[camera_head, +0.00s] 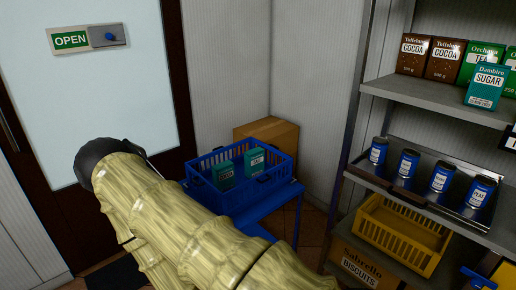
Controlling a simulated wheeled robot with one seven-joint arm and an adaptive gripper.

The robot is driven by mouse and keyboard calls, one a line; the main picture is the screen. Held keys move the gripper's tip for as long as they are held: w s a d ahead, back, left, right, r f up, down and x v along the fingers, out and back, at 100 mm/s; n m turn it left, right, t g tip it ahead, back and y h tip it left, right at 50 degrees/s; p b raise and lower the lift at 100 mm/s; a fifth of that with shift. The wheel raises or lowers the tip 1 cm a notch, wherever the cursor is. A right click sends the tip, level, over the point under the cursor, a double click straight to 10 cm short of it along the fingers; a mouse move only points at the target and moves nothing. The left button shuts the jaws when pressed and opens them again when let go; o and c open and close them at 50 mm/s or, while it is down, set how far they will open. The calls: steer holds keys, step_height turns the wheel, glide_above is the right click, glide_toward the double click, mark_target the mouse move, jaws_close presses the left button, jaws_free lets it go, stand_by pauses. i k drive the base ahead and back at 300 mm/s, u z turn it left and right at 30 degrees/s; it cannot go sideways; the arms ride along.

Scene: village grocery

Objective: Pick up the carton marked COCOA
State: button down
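Two brown cartons marked COCOA stand side by side on the upper shelf at the right, the left one (413,55) and the right one (445,60). A teal carton (223,176) in the blue crate (273,186) also has a label that seems to read COCOA, but it is small. Another teal carton (254,161) stands beside it in the crate; its label is too small to read surely. My arm, in a pale yellow sleeve, crosses the lower left in front of the crate. My gripper's fingers do not show.
A teal SUGAR carton (486,87) stands at the upper shelf's front edge, before green cartons (481,60). Several blue cans (441,178) stand on the shelf below, above a yellow crate (401,236). A blue table (288,191) bears the blue crate; a cardboard box (275,132) is behind.

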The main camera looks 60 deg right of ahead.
mark_target(224, 173)
steer(key=z, duration=2.9)
steer(key=k, duration=0.9)
steer(key=u, duration=1)
steer(key=i, duration=1.05)
